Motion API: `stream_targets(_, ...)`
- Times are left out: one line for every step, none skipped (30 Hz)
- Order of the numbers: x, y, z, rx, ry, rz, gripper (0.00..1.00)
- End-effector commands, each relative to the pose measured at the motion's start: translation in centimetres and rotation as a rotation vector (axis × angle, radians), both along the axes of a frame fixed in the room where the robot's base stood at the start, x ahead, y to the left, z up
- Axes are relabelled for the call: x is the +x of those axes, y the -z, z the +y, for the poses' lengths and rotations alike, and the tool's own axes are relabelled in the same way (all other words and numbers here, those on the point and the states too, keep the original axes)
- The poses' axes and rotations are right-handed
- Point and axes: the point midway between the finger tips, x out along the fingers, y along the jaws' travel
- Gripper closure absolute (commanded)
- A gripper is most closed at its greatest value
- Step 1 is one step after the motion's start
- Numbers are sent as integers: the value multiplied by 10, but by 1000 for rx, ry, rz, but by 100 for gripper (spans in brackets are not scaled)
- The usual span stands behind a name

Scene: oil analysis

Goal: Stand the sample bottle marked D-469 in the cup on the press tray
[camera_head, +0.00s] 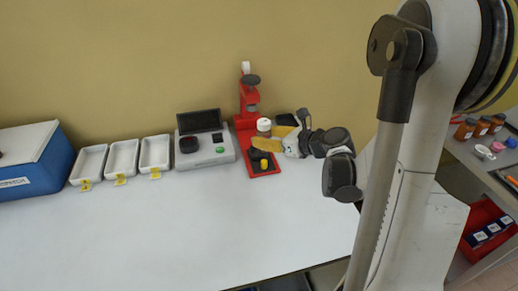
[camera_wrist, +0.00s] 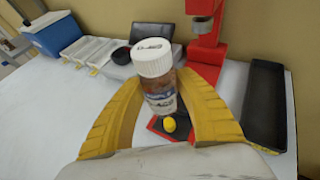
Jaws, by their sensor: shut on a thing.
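My gripper (camera_wrist: 165,92) has its yellow fingers shut on a sample bottle (camera_wrist: 153,60) with a white ribbed cap and an amber body. The bottle is roughly upright; its label is too blurred to read. In the head view the white cap (camera_head: 264,124) shows above my gripper (camera_head: 262,144), in front of the red press (camera_head: 246,100). The press also shows in the wrist view (camera_wrist: 203,38). The bottle is over or near the red-edged press tray (camera_head: 271,172). A dark rounded form (camera_head: 257,157) on the tray may be the cup; the bottle's base contact is hidden.
A small yellow piece (camera_wrist: 169,124) lies at the tray's front. A grey device (camera_head: 222,155), several white trays (camera_head: 122,157) and a blue box (camera_head: 40,160) stand left. A long black tray (camera_wrist: 265,105) lies right of the press. The front tabletop is clear.

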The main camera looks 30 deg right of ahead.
Motion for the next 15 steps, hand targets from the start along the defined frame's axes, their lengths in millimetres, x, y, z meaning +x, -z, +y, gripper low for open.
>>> stream_targets(14,13,-2,0,-2,0,93)
stream_targets(21,17,-3,0,-2,0,93)
stream_targets(30,22,-5,1,-2,0,93)
stream_targets(36,25,-6,0,-1,0,93)
stream_targets(41,29,-7,2,-1,0,93)
stream_targets(47,32,-9,2,-1,0,93)
stream_targets(51,34,-10,1,0,-1,93)
stream_targets(55,36,-10,1,0,0,93)
stream_targets(58,37,-11,1,0,0,93)
stream_targets(59,38,-11,1,0,0,93)
stream_targets(61,38,-12,1,0,0,93)
stream_targets(62,40,-12,1,0,0,93)
stream_targets(62,42,-12,1,0,0,93)
stream_targets(62,45,-12,1,0,0,93)
stream_targets(62,50,-12,1,1,0,93)
